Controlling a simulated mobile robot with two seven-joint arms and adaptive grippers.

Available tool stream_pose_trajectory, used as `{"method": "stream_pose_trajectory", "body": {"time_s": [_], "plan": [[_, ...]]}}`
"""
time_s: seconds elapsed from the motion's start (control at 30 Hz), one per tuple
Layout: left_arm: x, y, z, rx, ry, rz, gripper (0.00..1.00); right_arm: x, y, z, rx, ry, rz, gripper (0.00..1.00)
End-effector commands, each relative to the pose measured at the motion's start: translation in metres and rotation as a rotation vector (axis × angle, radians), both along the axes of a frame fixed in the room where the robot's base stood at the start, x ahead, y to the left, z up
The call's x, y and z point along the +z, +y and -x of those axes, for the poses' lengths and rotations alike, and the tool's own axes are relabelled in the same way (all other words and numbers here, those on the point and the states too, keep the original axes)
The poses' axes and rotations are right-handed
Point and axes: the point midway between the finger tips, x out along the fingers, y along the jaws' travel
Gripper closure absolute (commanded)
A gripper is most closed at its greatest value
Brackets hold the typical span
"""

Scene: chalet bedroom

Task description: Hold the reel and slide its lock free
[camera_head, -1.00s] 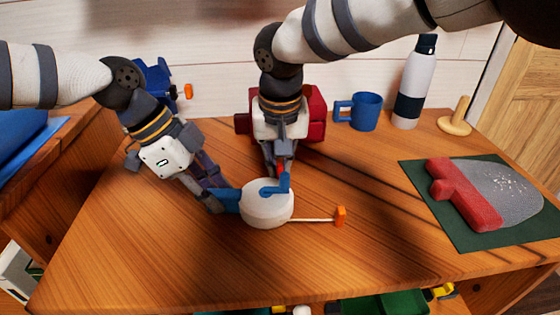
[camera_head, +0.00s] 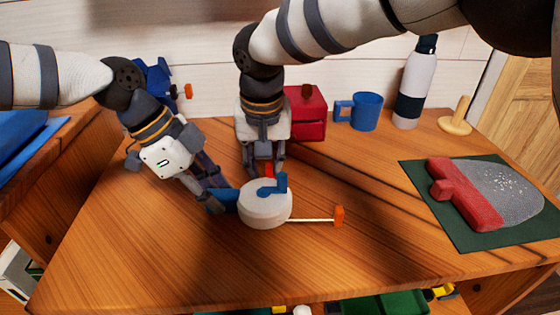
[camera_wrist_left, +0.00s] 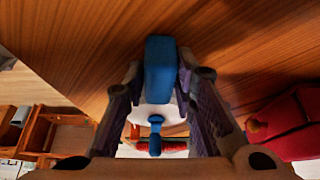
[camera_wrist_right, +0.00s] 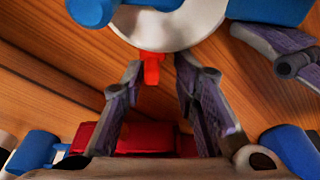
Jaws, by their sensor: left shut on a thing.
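The reel is a white round drum (camera_head: 265,208) on the table with a blue crank (camera_head: 280,184) on top and a blue handle (camera_head: 227,199) at its left. My left gripper (camera_head: 219,198) is shut on that handle, which also shows between the fingers in the left wrist view (camera_wrist_left: 160,68). A small red lock (camera_head: 269,171) sticks out at the drum's back; it also shows in the right wrist view (camera_wrist_right: 151,68). My right gripper (camera_head: 265,168) is open behind the drum, its fingers on either side of the lock. Contact with the lock is unclear.
A thin cord runs right from the drum to an orange tab (camera_head: 339,216). Behind stand a red box (camera_head: 309,118), a blue mug (camera_head: 367,111) and a bottle (camera_head: 409,90). A green mat (camera_head: 420,195) with a red-handled tool lies right. The front table is clear.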

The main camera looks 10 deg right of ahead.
Motion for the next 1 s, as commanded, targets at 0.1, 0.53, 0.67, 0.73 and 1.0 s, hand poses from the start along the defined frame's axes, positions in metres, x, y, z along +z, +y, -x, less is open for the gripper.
{"method": "stream_pose_trajectory", "body": {"time_s": [0.1,0.53,0.67,0.73,1.0], "plan": [[0.004,-0.001,-0.004,0.008,-0.012,0.008,1.00,-0.001,0.001,0.003,0.001,0.009,-0.001,0.68],[0.003,0.000,-0.003,0.007,-0.009,0.003,1.00,0.052,0.000,0.010,-0.001,0.000,0.001,0.68],[0.002,0.000,-0.002,0.005,-0.006,0.002,1.00,0.060,-0.001,0.012,-0.002,0.001,0.002,0.68],[0.002,0.000,-0.002,0.005,-0.005,0.002,1.00,0.060,-0.001,0.012,-0.002,0.001,0.002,0.68],[0.002,0.000,-0.001,0.003,-0.004,0.001,1.00,0.060,-0.001,0.011,-0.003,-0.001,0.001,0.68]]}}
